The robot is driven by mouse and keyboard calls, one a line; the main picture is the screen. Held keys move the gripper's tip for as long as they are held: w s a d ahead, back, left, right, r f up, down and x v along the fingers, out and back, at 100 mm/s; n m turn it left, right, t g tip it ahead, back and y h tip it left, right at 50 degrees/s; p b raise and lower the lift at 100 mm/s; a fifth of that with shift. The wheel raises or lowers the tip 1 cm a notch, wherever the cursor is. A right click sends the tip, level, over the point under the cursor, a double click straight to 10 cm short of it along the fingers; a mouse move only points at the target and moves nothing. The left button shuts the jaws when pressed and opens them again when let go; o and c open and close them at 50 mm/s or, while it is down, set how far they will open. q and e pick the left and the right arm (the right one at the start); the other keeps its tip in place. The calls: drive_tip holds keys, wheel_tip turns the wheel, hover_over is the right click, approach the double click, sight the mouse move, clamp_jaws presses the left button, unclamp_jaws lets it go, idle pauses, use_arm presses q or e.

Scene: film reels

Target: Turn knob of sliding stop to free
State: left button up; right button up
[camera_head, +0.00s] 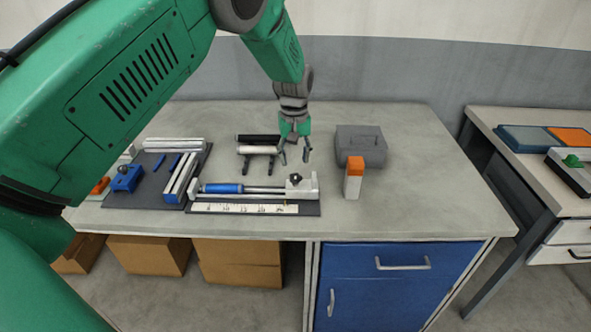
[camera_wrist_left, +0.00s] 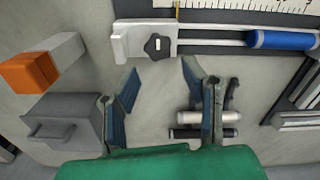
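The sliding stop (camera_head: 303,188) is a light block at the right end of a rail fixture on the table. A black star-shaped knob (camera_head: 296,177) sits on it. In the left wrist view the knob (camera_wrist_left: 158,46) is clear, ahead of the fingertips. A blue cylinder (camera_head: 222,188) lies along the rail, left of the stop. My left gripper (camera_head: 295,156) is open and empty, pointing down just behind the knob and apart from it. In the left wrist view its two fingers (camera_wrist_left: 160,78) are spread. My right gripper is not in view.
A ruler strip (camera_head: 245,209) runs along the fixture's front. A grey case (camera_head: 361,147) and an orange-topped block (camera_head: 353,180) stand to the right. Black and white rollers (camera_head: 257,149) lie behind, left of the gripper. A blue clamp fixture (camera_head: 127,179) is at left. The table's right side is clear.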

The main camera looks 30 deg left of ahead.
sight(294, 175)
use_arm(q)
wheel_tip(294, 175, up, 5)
drive_tip(key=shift+a+r, duration=0.15)
drive_tip(key=shift+r, duration=0.05)
idle(0.3)
